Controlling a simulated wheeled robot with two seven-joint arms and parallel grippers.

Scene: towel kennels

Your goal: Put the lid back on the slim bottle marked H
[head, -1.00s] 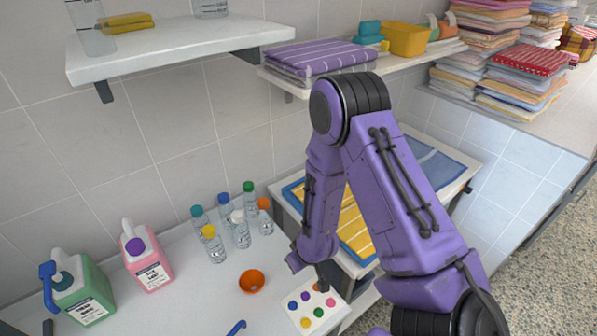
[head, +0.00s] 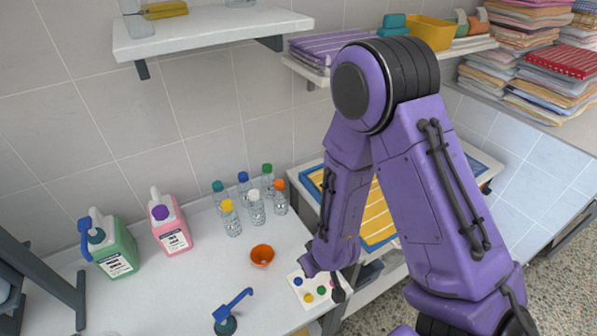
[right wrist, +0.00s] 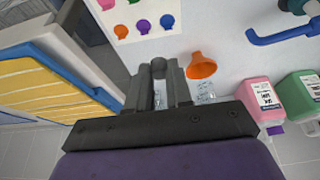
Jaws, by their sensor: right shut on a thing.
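Several slim clear bottles (head: 256,208) stand in a cluster at the back of the white counter. Their tops are teal, blue, green, white, yellow and orange. I cannot read a letter H on any of them. My right gripper (right wrist: 158,78) is shut on a small grey, round-ended thing (right wrist: 158,66), mostly hidden between its fingers; I cannot tell whether it is a lid. In the head view the gripper is low over the counter's right edge, right of the bottles and partly hidden by my arm. My left gripper is not in view.
A white card with coloured round spots (head: 308,294) lies beside the right gripper. An orange funnel (head: 262,256) stands before the bottles. Pink (head: 170,225) and green (head: 112,247) jugs stand left, with a blue pump top (head: 229,318) in front. A shelf (head: 215,37) overhangs the back.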

